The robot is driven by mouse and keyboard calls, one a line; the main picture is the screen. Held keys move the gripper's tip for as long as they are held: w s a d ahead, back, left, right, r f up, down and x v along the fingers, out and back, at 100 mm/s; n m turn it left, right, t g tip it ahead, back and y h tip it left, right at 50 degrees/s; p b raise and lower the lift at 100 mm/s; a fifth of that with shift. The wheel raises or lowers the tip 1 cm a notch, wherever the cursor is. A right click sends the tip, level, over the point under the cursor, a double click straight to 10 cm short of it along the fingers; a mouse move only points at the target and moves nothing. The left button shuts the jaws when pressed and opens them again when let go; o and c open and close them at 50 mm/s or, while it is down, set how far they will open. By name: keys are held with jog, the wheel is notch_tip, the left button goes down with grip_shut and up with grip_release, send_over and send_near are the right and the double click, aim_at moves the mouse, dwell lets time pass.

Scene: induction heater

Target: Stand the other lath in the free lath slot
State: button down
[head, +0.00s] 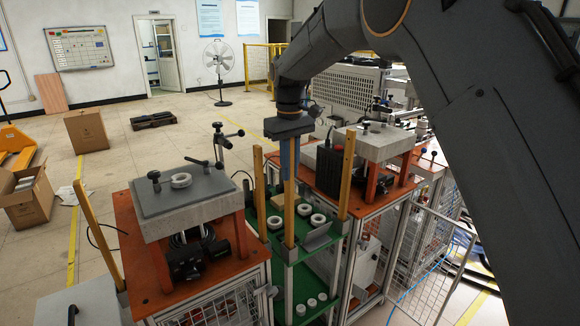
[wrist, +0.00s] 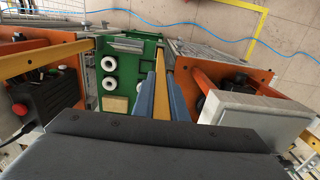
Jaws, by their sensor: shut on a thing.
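My gripper (head: 290,150) is shut on an upright yellow wooden lath (head: 290,205), above the front part of the green stand (head: 308,252). In the wrist view the same lath (wrist: 161,75) runs between my blue fingers (wrist: 165,100). The lath's lower end is near the stand's front edge; I cannot tell whether it touches or sits in a slot. Other laths stand at the stand's back left (head: 259,172), at its right (head: 347,172), and tilted at the left orange table (head: 98,235). I cannot make out the free lath slot.
White rings (head: 304,209) and a tan block (wrist: 116,104) lie on the green stand. Orange tables with a grey press plate on the left (head: 185,190) and another on the right (head: 375,143) flank it closely. A wire mesh door (head: 425,255) stands open at the right.

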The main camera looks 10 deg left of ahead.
jog(key=shift+f+b, duration=0.45)
jog(key=shift+f, duration=1.2)
jog(key=c, duration=1.7)
grip_release()
jog(key=shift+r+b, duration=1.25)
jog(key=shift+r, duration=2.7)
jog(key=shift+d, duration=0.1)
